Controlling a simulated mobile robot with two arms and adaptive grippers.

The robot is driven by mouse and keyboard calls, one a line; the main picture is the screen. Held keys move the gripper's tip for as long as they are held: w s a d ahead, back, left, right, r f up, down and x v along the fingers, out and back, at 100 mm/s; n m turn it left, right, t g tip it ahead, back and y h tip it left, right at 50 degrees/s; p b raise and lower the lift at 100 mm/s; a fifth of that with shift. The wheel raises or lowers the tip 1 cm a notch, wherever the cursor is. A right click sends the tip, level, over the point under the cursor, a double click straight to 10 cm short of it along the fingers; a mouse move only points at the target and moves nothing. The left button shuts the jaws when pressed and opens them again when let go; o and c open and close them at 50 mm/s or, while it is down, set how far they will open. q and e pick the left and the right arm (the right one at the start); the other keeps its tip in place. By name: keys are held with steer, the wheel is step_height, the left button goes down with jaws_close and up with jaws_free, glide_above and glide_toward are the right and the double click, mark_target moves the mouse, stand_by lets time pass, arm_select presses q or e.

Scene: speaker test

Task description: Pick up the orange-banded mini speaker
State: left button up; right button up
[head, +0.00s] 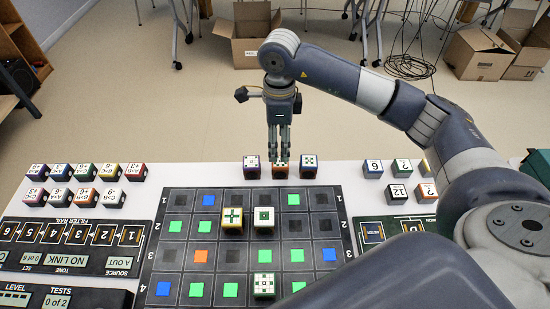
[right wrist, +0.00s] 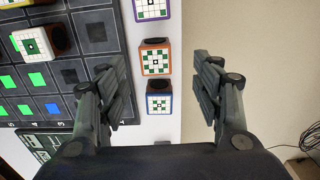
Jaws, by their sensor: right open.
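The orange-banded mini speaker (head: 280,173) stands at the table's far edge, in the middle of a row of three small cubes. In the head view my right gripper (head: 280,155) points down just above it and partly hides it. In the right wrist view the orange-banded speaker (right wrist: 155,62) shows between the two finger lines of my right gripper (right wrist: 155,68), which is open and empty. The gap between fingers and speaker in height is hard to tell. My left gripper is not in view.
A purple-banded cube (head: 251,170) and a blue-banded cube (head: 309,170) flank the speaker closely. A dark grid board (head: 180,252) with several cubes lies in front. More cubes stand on the left (head: 85,170) and right (head: 373,169). Cardboard boxes (head: 247,35) stand on the floor behind.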

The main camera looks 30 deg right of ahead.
mark_target(280, 162)
steer(key=f, duration=0.2)
steer(key=shift+s+f, duration=0.25)
steer(key=shift+f, duration=0.5)
steer(key=f, duration=0.2)
steer(key=f+p, duration=0.1)
steer(key=f, duration=0.1)
steer(key=shift+s+d+f, duration=0.1)
steer(key=shift+s+f, duration=0.1)
steer(key=shift+f, duration=0.5)
steer(key=shift+c, duration=0.8)
steer(key=c, duration=0.4)
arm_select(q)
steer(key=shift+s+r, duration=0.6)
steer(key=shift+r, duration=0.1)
arm_select(e)
steer(key=c, duration=0.6)
